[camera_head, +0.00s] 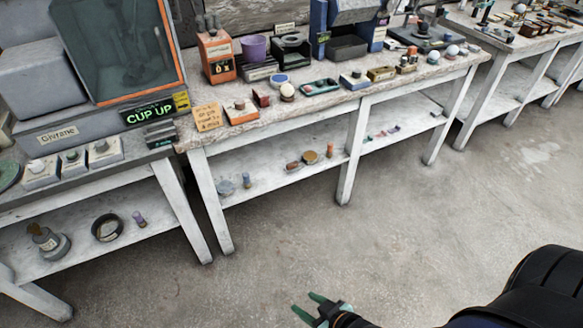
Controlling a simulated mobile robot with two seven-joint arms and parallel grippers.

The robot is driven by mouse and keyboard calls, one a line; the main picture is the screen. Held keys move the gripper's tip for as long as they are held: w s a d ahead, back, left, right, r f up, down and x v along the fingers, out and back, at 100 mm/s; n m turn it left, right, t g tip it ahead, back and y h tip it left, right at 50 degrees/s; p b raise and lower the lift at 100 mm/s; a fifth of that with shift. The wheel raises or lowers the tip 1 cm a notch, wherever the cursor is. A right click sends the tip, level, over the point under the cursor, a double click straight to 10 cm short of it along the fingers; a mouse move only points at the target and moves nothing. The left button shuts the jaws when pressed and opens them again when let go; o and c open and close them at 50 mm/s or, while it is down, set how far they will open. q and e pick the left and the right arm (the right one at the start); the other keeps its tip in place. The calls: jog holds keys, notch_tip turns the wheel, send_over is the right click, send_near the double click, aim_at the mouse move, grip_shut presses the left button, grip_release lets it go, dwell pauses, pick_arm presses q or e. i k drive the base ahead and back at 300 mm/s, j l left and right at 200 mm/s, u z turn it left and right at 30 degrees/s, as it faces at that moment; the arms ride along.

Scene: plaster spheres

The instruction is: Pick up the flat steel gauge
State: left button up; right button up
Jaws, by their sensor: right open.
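I cannot pick out the flat steel gauge for sure among the many small items on the benches. My right gripper (308,305) shows at the bottom of the head view, with two green fingers spread apart and nothing between them. It is over the bare floor, in front of the benches and well apart from them. My left gripper is not in view.
A long white bench (277,124) holds an orange box (215,57), a purple cup (254,47) and several small blocks and balls. A left bench (110,172) carries a screen and a "CUP UP" sign (148,113). Lower shelves hold small parts. The concrete floor (400,220) is clear.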

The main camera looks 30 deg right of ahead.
aim_at(294, 166)
jog(key=z, duration=1.9)
jog(key=u, duration=1.1)
jog(key=i+l+u, duration=0.15)
jog(key=u, duration=0.2)
jog(key=i+l+u, duration=0.1)
jog(key=u, duration=0.3)
jog(key=i+l+u, duration=0.1)
jog(key=l+u, duration=0.25)
jog(key=i+l+u, duration=0.1)
jog(key=l+u, duration=0.15)
jog(key=l, duration=0.15)
jog(key=i+l+u, duration=0.1)
jog(key=l+u, duration=0.4)
jog(key=l, duration=0.8)
